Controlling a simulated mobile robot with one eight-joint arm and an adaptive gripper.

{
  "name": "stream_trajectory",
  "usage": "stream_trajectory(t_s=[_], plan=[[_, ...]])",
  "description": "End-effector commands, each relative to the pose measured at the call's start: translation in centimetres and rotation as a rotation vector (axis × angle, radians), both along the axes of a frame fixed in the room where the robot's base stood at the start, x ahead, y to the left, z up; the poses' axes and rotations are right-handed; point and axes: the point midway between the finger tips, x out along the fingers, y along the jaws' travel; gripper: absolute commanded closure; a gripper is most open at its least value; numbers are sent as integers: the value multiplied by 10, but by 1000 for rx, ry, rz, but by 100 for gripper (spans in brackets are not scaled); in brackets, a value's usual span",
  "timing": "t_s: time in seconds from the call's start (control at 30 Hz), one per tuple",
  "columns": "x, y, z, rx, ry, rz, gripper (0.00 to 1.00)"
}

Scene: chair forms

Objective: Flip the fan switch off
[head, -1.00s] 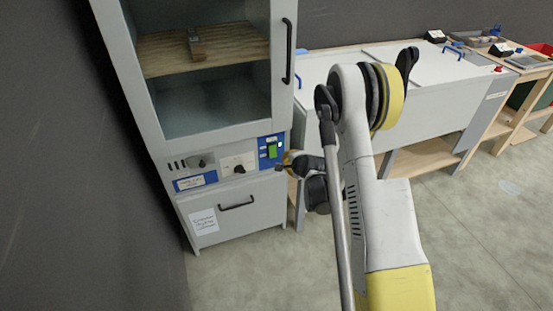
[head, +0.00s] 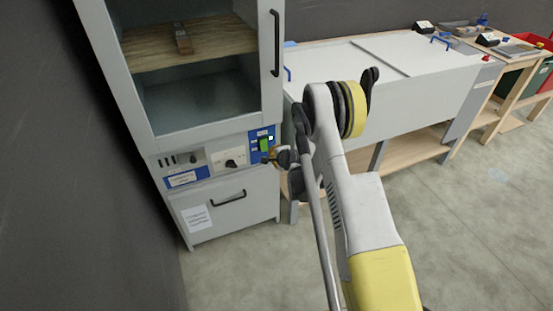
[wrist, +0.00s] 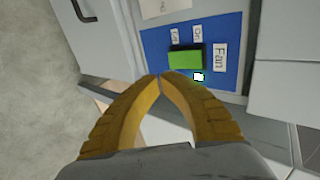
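The fan switch (head: 264,144) is a green rocker on a blue panel (head: 254,153) at the right of the grey cabinet's control strip. In the wrist view, the green switch (wrist: 185,57) lies just beyond my fingertips, on the blue panel (wrist: 228,27) with labels reading "Fan", "On" and "Off". A small white square (wrist: 199,77) sits beside it. My gripper (wrist: 160,76) has its two yellow fingers together at the tips, with nothing between them. In the head view my gripper (head: 268,160) is just below the switch. Whether it touches the panel cannot be told.
The cabinet has a glass upper door with a black handle (head: 276,43), a black knob (head: 230,163) and a lower door handle (head: 228,198). A white-topped bench (head: 400,75) stands to the right. A dark wall is at left; the floor in front is clear.

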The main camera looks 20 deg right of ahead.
Motion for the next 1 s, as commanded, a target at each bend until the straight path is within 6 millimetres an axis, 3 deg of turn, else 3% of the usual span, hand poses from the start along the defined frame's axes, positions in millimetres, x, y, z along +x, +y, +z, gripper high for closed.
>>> stream_trajectory(t_s=[0.1,0.4,1.0], plan=[[19,-1,-19,-1,0,1,100],[55,-1,-24,0,0,0,100],[68,-2,-27,-1,0,1,100]])
